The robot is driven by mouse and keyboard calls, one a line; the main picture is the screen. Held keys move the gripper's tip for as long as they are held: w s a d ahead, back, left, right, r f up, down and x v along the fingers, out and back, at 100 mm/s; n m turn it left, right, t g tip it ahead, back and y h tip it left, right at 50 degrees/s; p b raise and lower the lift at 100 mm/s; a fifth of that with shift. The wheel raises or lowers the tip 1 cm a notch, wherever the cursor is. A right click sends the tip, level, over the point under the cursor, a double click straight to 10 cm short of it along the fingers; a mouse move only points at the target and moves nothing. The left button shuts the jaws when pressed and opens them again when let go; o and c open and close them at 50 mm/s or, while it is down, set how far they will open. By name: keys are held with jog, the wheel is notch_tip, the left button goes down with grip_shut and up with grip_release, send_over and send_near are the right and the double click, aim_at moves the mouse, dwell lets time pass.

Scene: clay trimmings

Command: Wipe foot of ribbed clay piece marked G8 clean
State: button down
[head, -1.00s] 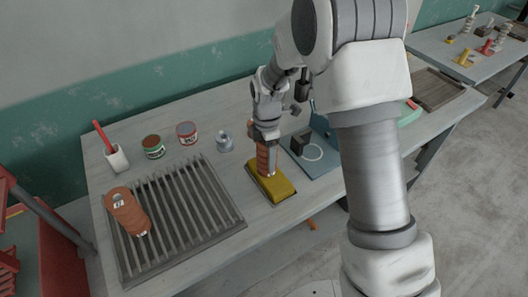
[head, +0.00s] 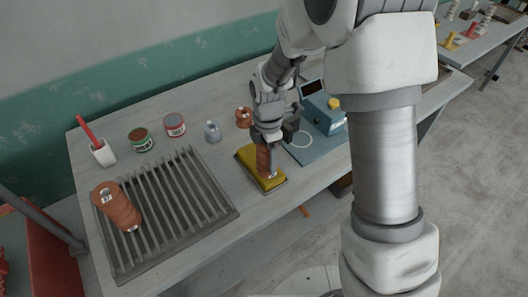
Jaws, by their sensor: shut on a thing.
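My gripper (head: 266,137) is shut on an upright ribbed orange-brown clay piece (head: 263,160). The foot of this piece is down at the yellow sponge (head: 246,159), over its front right part. It appears to touch the sponge, but the contact itself is hidden. A pale label shows low on the held piece, too small to read. A second ribbed clay piece (head: 118,207) lies tilted on the slatted rack (head: 182,205) at the left. Its white label is not clearly legible.
Behind the sponge are an orange-brown round thing (head: 243,117), a glass jar (head: 212,131) and two tins (head: 175,125), (head: 141,139). A white cup (head: 103,153) holds a red-handled tool. A blue device (head: 322,108) stands right of my gripper. The table's front edge is close.

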jog(key=shift+w+a, duration=0.75)
jog(key=shift+w, duration=0.35)
jog(key=shift+w+a, duration=0.7)
jog(key=shift+w, duration=0.35)
jog(key=shift+w+a, duration=0.75)
jog(key=shift+w, duration=0.35)
jog(key=shift+s+d, duration=0.1)
jog(key=shift+s+d, duration=0.7)
jog(key=shift+s, duration=0.35)
jog(key=shift+s+d, duration=0.75)
jog(key=shift+s, duration=0.35)
jog(key=shift+s+d, duration=0.7)
jog(key=shift+s, duration=0.35)
jog(key=shift+w+a, duration=0.1)
jog(key=shift+w+a, duration=0.7)
jog(key=shift+w, duration=0.35)
jog(key=shift+w+a, duration=0.75)
jog(key=shift+w, duration=0.35)
jog(key=shift+w+a, duration=0.7)
jog(key=shift+w, duration=0.35)
jog(key=shift+r+p, duration=0.15)
jog(key=shift+p, duration=0.2)
notch_tip(320, 180, up, 7)
jog(key=p, duration=0.4)
